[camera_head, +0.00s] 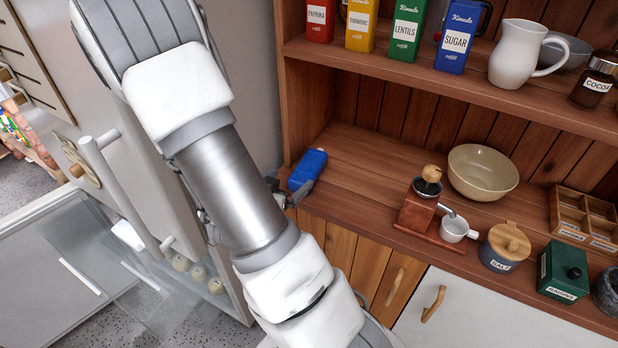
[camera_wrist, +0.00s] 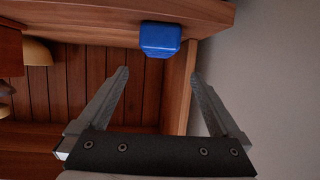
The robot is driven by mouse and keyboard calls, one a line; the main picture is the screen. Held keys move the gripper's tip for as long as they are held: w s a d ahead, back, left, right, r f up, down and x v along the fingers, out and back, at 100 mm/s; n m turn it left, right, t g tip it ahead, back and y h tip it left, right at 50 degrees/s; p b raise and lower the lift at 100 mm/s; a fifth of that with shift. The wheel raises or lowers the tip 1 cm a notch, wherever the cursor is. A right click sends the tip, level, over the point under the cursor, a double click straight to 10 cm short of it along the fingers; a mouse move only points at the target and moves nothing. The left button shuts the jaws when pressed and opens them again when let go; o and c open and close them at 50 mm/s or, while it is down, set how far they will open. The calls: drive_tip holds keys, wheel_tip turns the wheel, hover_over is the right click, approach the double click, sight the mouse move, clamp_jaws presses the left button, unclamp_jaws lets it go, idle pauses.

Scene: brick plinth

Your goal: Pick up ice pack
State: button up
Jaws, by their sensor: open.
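The ice pack (camera_head: 308,168) is a small blue block lying on the wooden counter at its left end, by the side panel of the shelf unit. It also shows in the wrist view (camera_wrist: 160,40) at the edge of the counter, upper middle. My gripper (camera_wrist: 160,78) is open and empty, its two fingers spread apart. The ice pack appears beyond the fingertips in the wrist view, between their lines and apart from them. In the head view my gripper (camera_head: 283,192) is mostly hidden behind my arm, close beside the ice pack.
Canisters and a pitcher (camera_head: 516,55) stand on the shelf above. An open glass door (camera_head: 130,255) is at left.

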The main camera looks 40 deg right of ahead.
sight(306, 168)
drive_tip(key=f+b, duration=0.1)
drive_tip(key=b, duration=0.1)
drive_tip(key=shift+d+b, duration=0.35)
drive_tip(key=b+x, duration=0.3)
drive_tip(key=x, duration=0.4)
drive_tip(key=shift+d+r, duration=0.15)
drive_tip(key=b+x, duration=0.2)
drive_tip(key=x, duration=0.3)
clamp_jaws()
